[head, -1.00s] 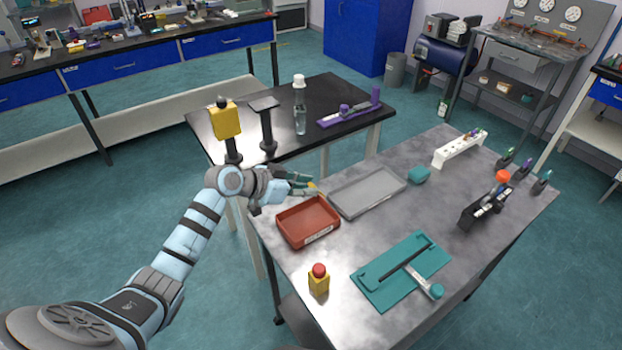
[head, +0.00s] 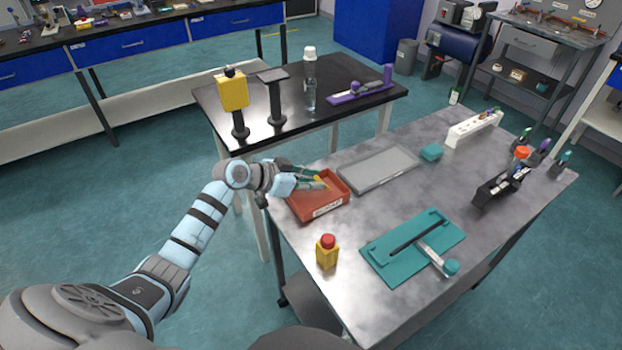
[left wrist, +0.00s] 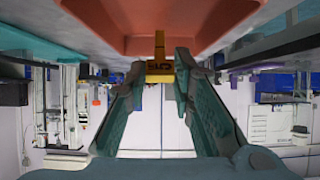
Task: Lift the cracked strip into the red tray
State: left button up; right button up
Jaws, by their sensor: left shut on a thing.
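My left gripper (head: 312,179) is over the red tray (head: 318,208), near the tray's back edge. It is shut on a small yellow strip (head: 321,184), whose end shows past the fingertips. In the left wrist view the yellow strip (left wrist: 160,68) sits between the two teal fingertips, with dark marks on its face. The red tray (left wrist: 205,42) fills the top of that view, close to the strip. I cannot tell whether the strip touches the tray, and no crack can be made out. My right gripper is not in view.
A grey tray (head: 378,168) lies just behind the red tray, with a teal block (head: 432,152) beside it. A teal board (head: 412,247) lies at front right. The metal table's middle is clear.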

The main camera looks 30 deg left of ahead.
pick_arm(q)
jog(key=shift+f, duration=0.1)
jog(key=o, duration=0.9)
jog(key=v, duration=1.2)
